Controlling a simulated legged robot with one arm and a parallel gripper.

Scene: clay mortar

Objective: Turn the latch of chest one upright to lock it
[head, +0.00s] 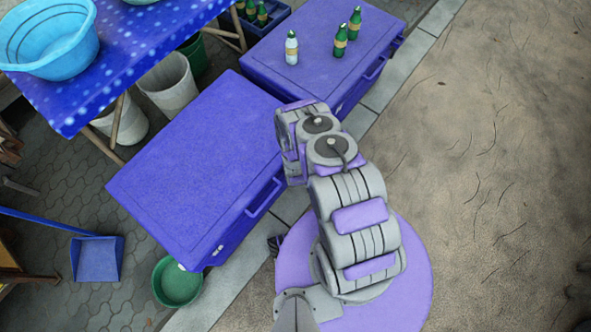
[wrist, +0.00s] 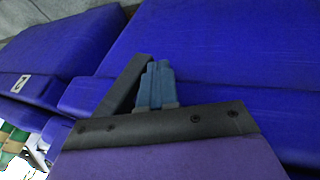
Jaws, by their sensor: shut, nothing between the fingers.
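Two blue-purple chests show in the head view: a nearer one (head: 190,165) at left centre with its lid down, and a farther one (head: 315,65) up and to the right. In the wrist view a chest (wrist: 210,50) fills the middle and right behind my gripper (wrist: 155,75). The blue-grey fingers are shut together and empty, close in front of that chest; contact cannot be told. A dark slanted bar (wrist: 124,88) shows just left of the fingers; I cannot tell whether it is the latch. My arm hides the gripper's tip in the head view.
Another chest (wrist: 55,50) with a small white label (wrist: 20,84) is at left in the wrist view. Bottles (head: 340,42) stand on the farther chest. A green bowl (head: 178,282) and a blue dustpan (head: 97,260) lie left. Open ground (head: 500,170) is right.

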